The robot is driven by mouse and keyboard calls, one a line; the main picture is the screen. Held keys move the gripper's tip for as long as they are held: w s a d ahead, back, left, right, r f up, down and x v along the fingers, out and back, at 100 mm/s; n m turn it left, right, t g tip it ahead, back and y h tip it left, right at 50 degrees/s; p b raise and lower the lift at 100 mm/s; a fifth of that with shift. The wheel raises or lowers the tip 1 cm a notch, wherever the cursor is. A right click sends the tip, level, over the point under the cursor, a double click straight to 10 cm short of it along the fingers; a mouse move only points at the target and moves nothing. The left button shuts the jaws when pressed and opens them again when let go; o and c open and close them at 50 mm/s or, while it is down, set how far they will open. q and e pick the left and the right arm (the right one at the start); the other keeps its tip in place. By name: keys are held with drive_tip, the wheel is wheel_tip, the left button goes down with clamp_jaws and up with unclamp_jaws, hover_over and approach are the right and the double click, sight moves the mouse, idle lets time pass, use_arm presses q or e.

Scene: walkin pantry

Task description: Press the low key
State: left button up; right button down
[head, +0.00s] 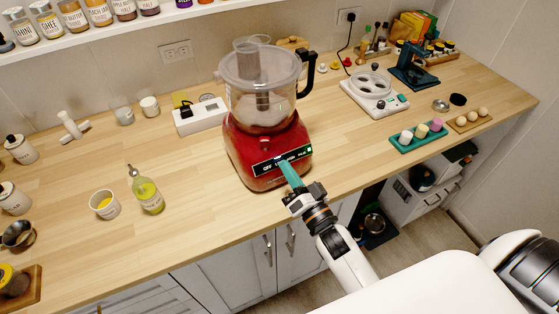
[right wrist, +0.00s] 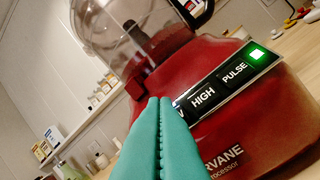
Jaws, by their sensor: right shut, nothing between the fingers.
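The red food processor (head: 266,150) stands on the wooden counter with a clear bowl on top. Its black key panel (head: 283,161) has a row of keys; OFF shows at the left end in the head view. In the right wrist view the HIGH key (right wrist: 203,98) and PULSE key (right wrist: 235,73) are readable, and a green light (right wrist: 257,54) is lit. My right gripper (right wrist: 160,102) is shut and empty, its teal fingertips at the panel, left of HIGH. They cover most of the low key; only a letter's edge shows. I cannot tell whether they touch it. My left gripper is not in view.
A white power strip (head: 201,116) lies behind the processor to the left. An oil bottle (head: 147,190) and a yellow-filled cup (head: 104,204) stand at the left. A white appliance (head: 373,93) and a teal tray (head: 419,137) are at the right. The counter just left of the processor is clear.

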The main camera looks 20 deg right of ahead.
drive_tip(key=s+r+p, duration=0.2)
drive_tip(key=s+p, duration=0.1)
drive_tip(key=s, duration=0.1)
drive_tip(key=shift+d+r+p, duration=0.15)
drive_tip(key=shift+r+p, duration=0.15)
drive_tip(key=shift+r, duration=0.1)
idle(0.7)
